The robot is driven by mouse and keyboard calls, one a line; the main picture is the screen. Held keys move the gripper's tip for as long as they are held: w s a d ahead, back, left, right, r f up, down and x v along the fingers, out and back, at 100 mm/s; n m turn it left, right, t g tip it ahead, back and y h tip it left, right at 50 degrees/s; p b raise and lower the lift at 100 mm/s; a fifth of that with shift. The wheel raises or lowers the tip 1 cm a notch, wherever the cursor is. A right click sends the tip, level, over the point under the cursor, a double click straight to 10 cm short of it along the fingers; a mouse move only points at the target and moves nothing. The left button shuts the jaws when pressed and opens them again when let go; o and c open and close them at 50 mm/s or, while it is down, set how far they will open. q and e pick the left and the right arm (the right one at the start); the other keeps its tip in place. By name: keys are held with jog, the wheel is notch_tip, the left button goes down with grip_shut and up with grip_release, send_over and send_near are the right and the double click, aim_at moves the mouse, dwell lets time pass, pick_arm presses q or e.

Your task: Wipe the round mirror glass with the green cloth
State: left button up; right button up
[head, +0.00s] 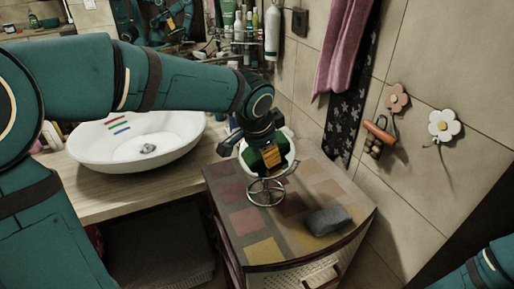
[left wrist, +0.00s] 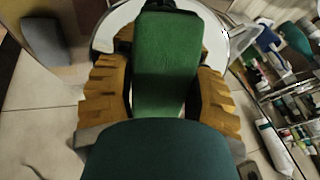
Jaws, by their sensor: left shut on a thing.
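My left gripper (head: 262,158) is shut on the green cloth (head: 271,156), which looks like a padded block between the yellow fingers. The left wrist view also shows the cloth (left wrist: 165,65). The round mirror (head: 289,152) stands on a metal ring base (head: 266,193) on the patterned cabinet top. Its pale disc (left wrist: 215,43) lies just beyond the cloth in the left wrist view. Gripper and cloth hide much of the glass. The cloth is at the mirror's face; I cannot tell whether it touches. My right gripper is not in view.
A dark grey block (head: 328,220) lies on the patterned cabinet top (head: 262,250), right of the mirror base. A white basin (head: 180,148) sits on the wooden counter to the left. Bottles (head: 240,30) stand on a rack behind. Flower hooks (head: 444,126) and a pink towel (head: 345,45) hang at the right.

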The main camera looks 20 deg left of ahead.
aim_at(279, 151)
pick_arm(q)
jog(key=shift+w+d+f+b, duration=0.15)
jog(key=shift+d+b, duration=0.4)
jog(key=shift+d, duration=1.35)
jog(key=shift+a+p, duration=0.55)
jog(key=shift+a, duration=3.25)
jog(key=shift+d, duration=0.1)
jog(key=shift+w+d+b, duration=0.15)
jog(key=shift+d+b, duration=0.6)
jog(key=shift+d, duration=2.95)
